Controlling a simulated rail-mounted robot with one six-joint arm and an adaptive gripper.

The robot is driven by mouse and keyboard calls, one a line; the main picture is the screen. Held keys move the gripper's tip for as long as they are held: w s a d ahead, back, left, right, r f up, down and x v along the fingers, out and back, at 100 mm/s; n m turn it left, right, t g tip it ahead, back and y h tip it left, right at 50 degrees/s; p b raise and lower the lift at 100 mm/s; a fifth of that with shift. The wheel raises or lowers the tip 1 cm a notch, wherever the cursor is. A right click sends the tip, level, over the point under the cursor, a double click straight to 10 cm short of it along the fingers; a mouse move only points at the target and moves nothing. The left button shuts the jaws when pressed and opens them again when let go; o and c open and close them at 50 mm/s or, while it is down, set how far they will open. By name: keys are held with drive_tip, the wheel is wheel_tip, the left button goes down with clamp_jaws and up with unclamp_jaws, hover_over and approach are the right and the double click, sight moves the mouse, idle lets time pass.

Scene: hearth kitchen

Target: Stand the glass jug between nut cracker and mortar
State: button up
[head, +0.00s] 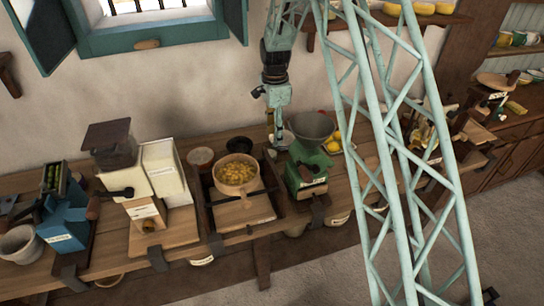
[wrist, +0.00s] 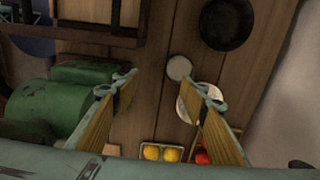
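My gripper (head: 275,136) hangs over the back of the bench, left of a green grinder (head: 305,172) with a grey hopper. A small pale disc (wrist: 179,68) and a whitish round dish (wrist: 200,100) lie beyond the right finger, which partly covers the dish. I cannot tell whether either is the glass jug. A grey bowl-like vessel (head: 20,243) at the far left may be the mortar. I cannot clearly pick out the nut cracker.
A wooden bowl of yellow-orange pieces (head: 236,172) stands on a tray left of the grinder. A black bowl (head: 239,146) is behind it. A white mill (head: 165,172) and blue device (head: 66,222) stand further left. Lemons (head: 333,145) lie right of the grinder.

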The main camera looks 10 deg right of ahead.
sight(273, 155)
drive_tip(key=shift+f, duration=0.15)
drive_tip(key=shift+f, duration=4.15)
drive_tip(key=shift+a+f+b, duration=0.15)
drive_tip(key=shift+f+b, duration=0.25)
drive_tip(key=shift+f, duration=2.2)
drive_tip(key=c, duration=1.3)
drive_tip(key=shift+o, duration=0.2)
drive_tip(key=shift+r, duration=0.15)
